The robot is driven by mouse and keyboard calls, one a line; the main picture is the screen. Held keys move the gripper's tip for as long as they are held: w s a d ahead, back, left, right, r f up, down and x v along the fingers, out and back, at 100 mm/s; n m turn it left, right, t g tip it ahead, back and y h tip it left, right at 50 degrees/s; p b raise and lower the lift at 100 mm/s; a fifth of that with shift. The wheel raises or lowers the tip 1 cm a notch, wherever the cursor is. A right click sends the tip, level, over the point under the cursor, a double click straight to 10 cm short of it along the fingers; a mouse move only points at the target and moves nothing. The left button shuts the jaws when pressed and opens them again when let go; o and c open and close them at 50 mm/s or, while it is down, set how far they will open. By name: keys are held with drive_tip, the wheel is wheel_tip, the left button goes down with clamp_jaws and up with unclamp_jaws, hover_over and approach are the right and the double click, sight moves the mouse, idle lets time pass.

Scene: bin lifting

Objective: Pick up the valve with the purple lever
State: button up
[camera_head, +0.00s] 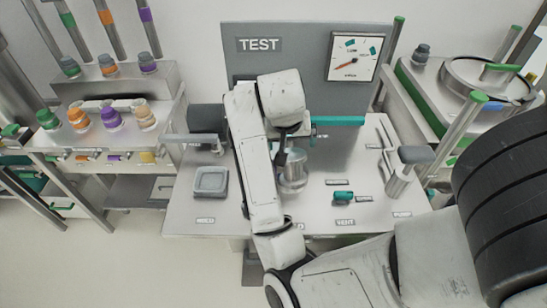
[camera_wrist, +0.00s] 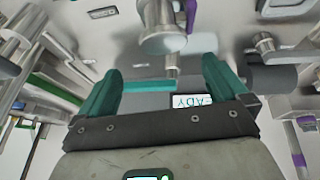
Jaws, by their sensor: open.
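The valve (camera_wrist: 163,28) is a grey metal body with a rounded end and a narrow stem, at the top middle of the wrist view. Its purple lever (camera_wrist: 191,14) shows at its right side. My gripper (camera_wrist: 161,72) has two teal fingers spread apart with nothing held between them. The valve lies beyond the fingertips in the picture, and no contact shows. In the head view, a metal cylindrical body (camera_head: 293,172) stands on the table just right of my arm and is probably this valve. No purple lever shows there, and my arm hides most of the gripper.
The table (camera_head: 285,215) has a grey tray (camera_head: 211,181) at left and a small teal-handled part (camera_head: 343,196) at right. A teal bar (camera_head: 338,120) is near the TEST panel (camera_head: 258,45). A metal post fitting (camera_head: 402,175) stands at the right edge. Shelves with coloured knobs flank the left.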

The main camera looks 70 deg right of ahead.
drive_tip(key=b, duration=0.3)
approach(291, 157)
drive_tip(key=shift+x, duration=1.1)
drive_tip(key=b+x, duration=0.5)
drive_tip(key=x, duration=0.1)
drive_tip(key=shift+d+b, duration=0.1)
drive_tip(key=shift+b, duration=0.3)
drive_tip(key=c, duration=1.7)
